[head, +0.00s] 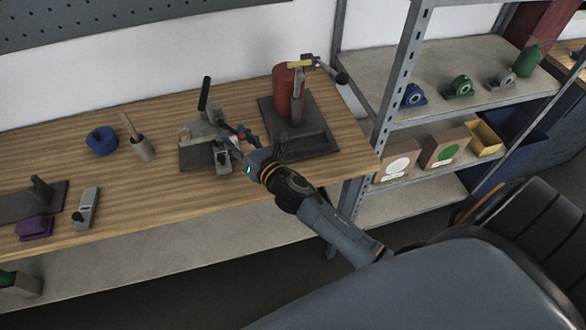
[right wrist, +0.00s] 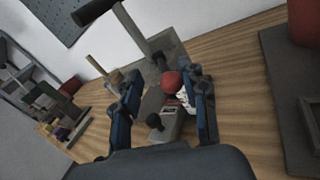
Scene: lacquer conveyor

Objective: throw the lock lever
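A grey clamp fixture (head: 206,155) stands on the wooden bench, with a tall black-gripped handle (head: 204,94) leaning up from it. The fixture also shows in the right wrist view (right wrist: 151,103), where a short lever with a red ball knob (right wrist: 172,82) and a small black knob (right wrist: 154,121) sit on it. No label shows which is the lock lever. My right gripper (head: 237,146) is at the fixture's right side. In the right wrist view its fingers (right wrist: 163,80) are spread, with the red knob between them, nearer the right finger; contact is unclear. My left gripper is out of view.
A press with a red cylinder (head: 284,92) on a dark base (head: 318,146) stands close right of the fixture. A blue round part (head: 101,140) and a wooden-handled tool (head: 142,148) stand to its left. A metal shelf (head: 385,128) rises beyond the bench's right end.

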